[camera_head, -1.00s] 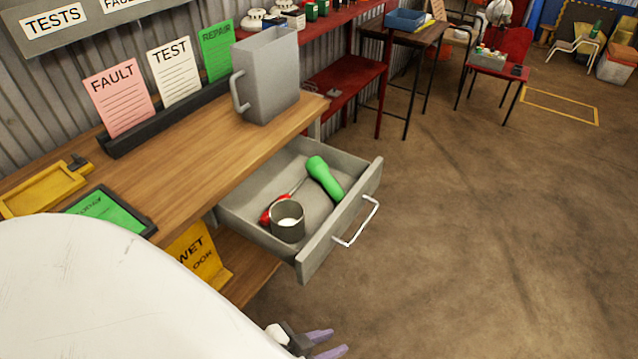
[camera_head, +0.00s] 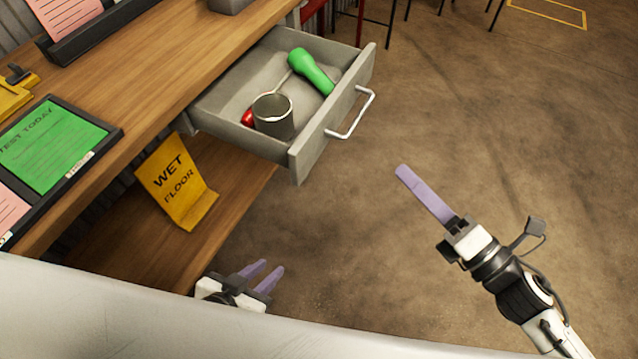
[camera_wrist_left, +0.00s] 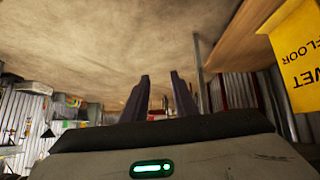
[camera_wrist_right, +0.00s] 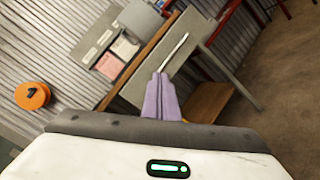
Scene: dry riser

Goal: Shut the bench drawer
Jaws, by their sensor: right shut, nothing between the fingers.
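The grey bench drawer (camera_head: 243,84) stands pulled open from the wooden bench (camera_head: 150,62), with its silver bar handle (camera_head: 356,118) on the front. Inside lie a green torch-like object (camera_head: 311,71), a grey cup (camera_head: 273,117) and a partly hidden red-handled tool (camera_head: 247,118). My right gripper (camera_head: 402,170) is shut and empty, in front of the drawer and apart from the handle. In the right wrist view its fingers (camera_wrist_right: 161,76) point toward the drawer handle (camera_wrist_right: 174,54). My left gripper (camera_head: 272,265) is open and empty, low beside the bench's lower shelf.
A yellow wet-floor sign (camera_head: 176,181) stands on the lower shelf (camera_head: 150,235) near my left gripper. A black tray with a green card (camera_head: 48,145) lies on the benchtop. The concrete floor (camera_head: 480,110) before the drawer is clear.

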